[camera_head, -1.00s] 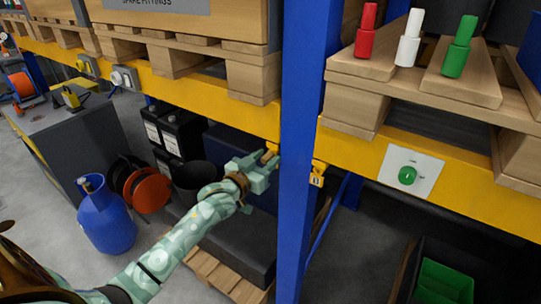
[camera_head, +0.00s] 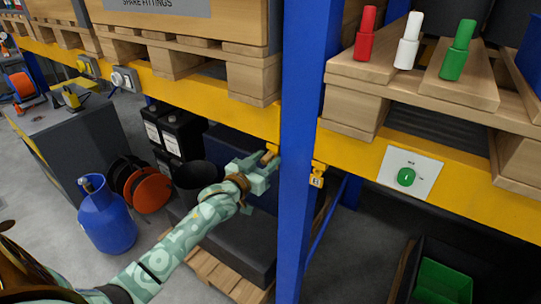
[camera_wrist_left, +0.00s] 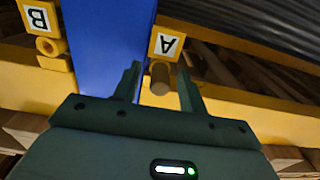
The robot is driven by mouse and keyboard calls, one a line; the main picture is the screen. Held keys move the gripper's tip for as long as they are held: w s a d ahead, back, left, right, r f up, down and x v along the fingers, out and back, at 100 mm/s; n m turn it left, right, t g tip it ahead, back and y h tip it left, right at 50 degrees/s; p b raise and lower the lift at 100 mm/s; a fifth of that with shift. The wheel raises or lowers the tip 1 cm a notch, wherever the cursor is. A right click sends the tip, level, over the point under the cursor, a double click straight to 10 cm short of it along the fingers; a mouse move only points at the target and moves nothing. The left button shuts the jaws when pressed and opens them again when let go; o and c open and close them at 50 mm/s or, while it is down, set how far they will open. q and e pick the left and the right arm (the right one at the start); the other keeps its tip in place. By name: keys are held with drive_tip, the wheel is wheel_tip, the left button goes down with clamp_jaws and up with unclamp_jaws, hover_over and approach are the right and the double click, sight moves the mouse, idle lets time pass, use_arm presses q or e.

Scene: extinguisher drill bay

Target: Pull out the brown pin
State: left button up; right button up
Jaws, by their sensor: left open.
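The brown pin (camera_wrist_left: 160,78) points out of a yellow bracket labelled A (camera_wrist_left: 167,42). In the wrist view its round end lies between my two fingers, with a gap on either side. In the head view the pin (camera_head: 267,158) shows as a small brown stub at my fingertips, beside the blue post. My left gripper (camera_head: 263,167) is open around the pin; it also shows in the wrist view (camera_wrist_left: 158,76), with its fingers apart. My right gripper is out of view.
The blue post (camera_head: 300,130) stands close right of my left gripper. A yellow bracket labelled B (camera_wrist_left: 42,22) is on its other side. The yellow beam (camera_head: 200,95) runs behind. A blue gas cylinder (camera_head: 105,220) and a dark box (camera_head: 235,245) stand below.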

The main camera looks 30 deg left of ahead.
use_arm(q)
drive_tip(key=shift+p, duration=0.3)
drive_tip(key=shift+c, duration=0.3)
clamp_jaws()
drive_tip(key=shift+s, duration=0.1)
drive_tip(key=shift+s+p, duration=0.15)
drive_tip(key=shift+p, duration=0.15)
drive_tip(key=shift+s+a+p, duration=0.2)
drive_tip(key=shift+s+p, duration=1.4)
drive_tip(key=shift+s, duration=1.15)
